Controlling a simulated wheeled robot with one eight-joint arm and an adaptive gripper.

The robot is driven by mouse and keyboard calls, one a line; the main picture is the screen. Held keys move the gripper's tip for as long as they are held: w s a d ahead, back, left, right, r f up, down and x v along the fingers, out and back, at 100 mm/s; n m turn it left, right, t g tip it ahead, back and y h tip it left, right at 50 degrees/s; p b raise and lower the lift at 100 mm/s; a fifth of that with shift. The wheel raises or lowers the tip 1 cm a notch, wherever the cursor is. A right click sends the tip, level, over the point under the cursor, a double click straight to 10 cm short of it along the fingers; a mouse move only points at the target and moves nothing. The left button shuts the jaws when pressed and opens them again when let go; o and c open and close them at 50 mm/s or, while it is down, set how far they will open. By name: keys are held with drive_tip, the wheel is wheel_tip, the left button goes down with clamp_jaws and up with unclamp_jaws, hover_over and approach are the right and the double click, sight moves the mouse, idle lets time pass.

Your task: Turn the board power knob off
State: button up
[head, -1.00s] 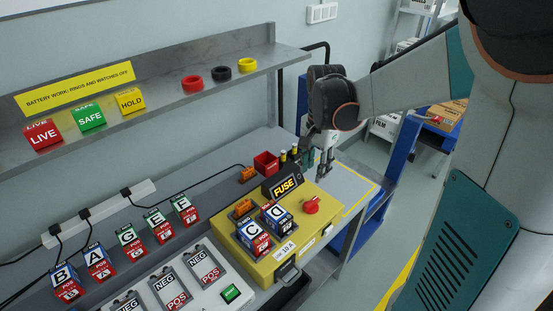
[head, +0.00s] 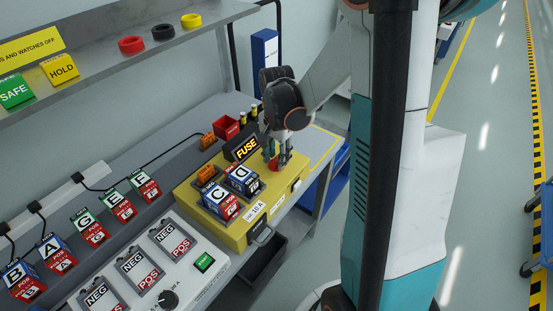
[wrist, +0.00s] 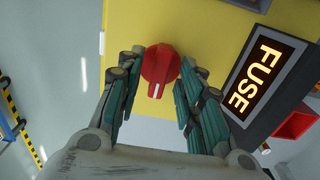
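A red knob (head: 274,165) sits on top of the yellow fuse box (head: 228,236), near its right end. In the wrist view the red knob (wrist: 158,66) has a white mark pointing toward the bottom of the picture. My gripper (head: 281,160) is at the knob, pointing down. In the wrist view its fingers (wrist: 158,75) are open, one on each side of the knob; I cannot tell if they touch it. A black knob (head: 168,300) with a dial is on the white NEG/POS panel (head: 200,290), away from my gripper. No label marks either knob as board power.
A lit FUSE display (head: 245,148) stands beside my gripper, also close in the wrist view (wrist: 257,77). A red bin (head: 226,127) is behind. A shelf (head: 150,62) with coloured rings overhangs the left side.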

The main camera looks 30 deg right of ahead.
drive_tip(key=shift+f, duration=0.2)
clamp_jaws()
